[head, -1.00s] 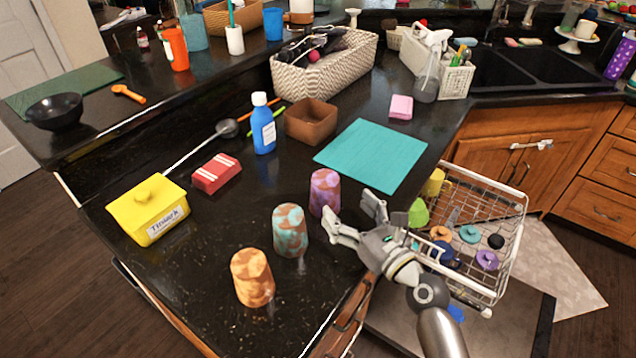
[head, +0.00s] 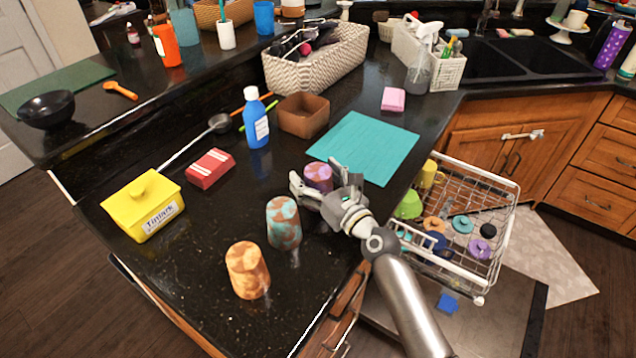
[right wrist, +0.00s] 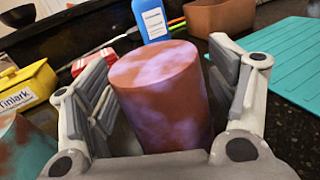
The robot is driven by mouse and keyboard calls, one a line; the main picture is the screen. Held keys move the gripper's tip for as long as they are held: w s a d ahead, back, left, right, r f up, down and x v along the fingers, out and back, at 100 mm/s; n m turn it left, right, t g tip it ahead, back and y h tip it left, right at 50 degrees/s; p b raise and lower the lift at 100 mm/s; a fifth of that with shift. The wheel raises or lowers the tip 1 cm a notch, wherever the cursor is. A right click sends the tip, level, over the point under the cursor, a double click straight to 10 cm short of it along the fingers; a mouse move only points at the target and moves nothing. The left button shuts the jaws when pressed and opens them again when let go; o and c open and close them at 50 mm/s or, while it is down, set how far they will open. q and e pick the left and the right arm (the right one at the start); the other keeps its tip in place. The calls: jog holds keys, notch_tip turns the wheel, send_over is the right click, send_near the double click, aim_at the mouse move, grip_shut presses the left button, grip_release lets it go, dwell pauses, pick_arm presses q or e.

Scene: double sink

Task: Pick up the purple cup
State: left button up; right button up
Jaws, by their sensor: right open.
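The purple cup (head: 318,174), mottled purple and brown, stands upside down on the black counter. It also fills the middle of the right wrist view (right wrist: 162,92). My right gripper (head: 316,182) is open, with one finger on each side of the cup; in the right wrist view (right wrist: 160,100) a small gap shows at the right finger, and I cannot tell whether the left finger touches. In the head view the gripper hides the cup's lower part. My left gripper is not in view.
A teal mottled cup (head: 283,222) stands close to the left, and an orange one (head: 247,270) beyond it. A teal mat (head: 365,147) lies behind the gripper. A wire dish rack (head: 470,215) is to the right, below the counter edge. A blue bottle (head: 256,120) stands behind.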

jog(key=c, duration=1.1)
jog(key=shift+o, duration=0.2)
jog(key=shift+r, duration=0.1)
